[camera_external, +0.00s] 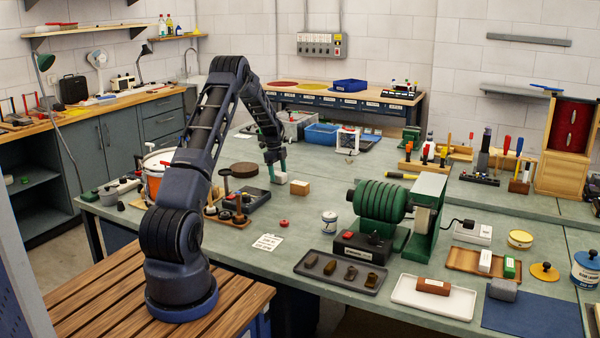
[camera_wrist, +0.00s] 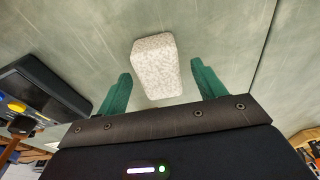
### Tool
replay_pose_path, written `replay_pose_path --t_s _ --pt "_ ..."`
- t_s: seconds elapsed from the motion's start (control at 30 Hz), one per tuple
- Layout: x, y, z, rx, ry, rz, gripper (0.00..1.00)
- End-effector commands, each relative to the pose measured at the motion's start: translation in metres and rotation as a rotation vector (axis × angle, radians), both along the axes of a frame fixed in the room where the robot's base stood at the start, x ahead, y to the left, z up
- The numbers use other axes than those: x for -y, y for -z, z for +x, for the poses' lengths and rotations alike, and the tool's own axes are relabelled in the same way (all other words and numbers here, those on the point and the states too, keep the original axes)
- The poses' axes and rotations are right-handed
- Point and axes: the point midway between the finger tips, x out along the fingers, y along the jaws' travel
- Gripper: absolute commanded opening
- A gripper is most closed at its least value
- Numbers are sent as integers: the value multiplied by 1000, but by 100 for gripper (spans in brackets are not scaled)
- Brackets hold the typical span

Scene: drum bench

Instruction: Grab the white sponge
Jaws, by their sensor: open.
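The white sponge (camera_wrist: 154,68) is a pale, speckled block lying on the green-grey bench. In the wrist view it sits between and slightly beyond the two green fingers of my gripper (camera_wrist: 160,72), with bare bench showing on both sides of it. In the external view my gripper (camera_external: 276,166) points down at the small white sponge (camera_external: 281,179), close above it. The fingers are apart and hold nothing. The exact height gap is too small to tell.
A tan block (camera_external: 300,187) lies just right of the sponge. A dark case (camera_external: 251,198) stands to the left, also at the left of the wrist view (camera_wrist: 45,95). A green ribbed machine (camera_external: 382,201) stands further right.

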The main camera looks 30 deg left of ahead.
Motion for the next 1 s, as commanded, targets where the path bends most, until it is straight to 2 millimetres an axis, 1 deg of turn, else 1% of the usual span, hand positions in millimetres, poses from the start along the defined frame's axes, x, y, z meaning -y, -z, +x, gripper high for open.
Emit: replay_pose_path --t_s 0.03,0.1,0.3,0.33,0.47,0.5,0.57,0.87,1.0 --pt "1 6 0 -2 0 -1 69" --pt "2 11 0 -1 0 -1 69" --pt "2 12 0 1 0 -1 69" --pt "2 12 0 1 0 -1 67" --pt "2 12 0 1 0 -1 42" --pt "2 12 0 1 0 -1 34" --pt "2 12 0 1 0 -1 22" --pt "2 10 0 1 0 0 22" --pt "1 -2 0 3 0 0 22"
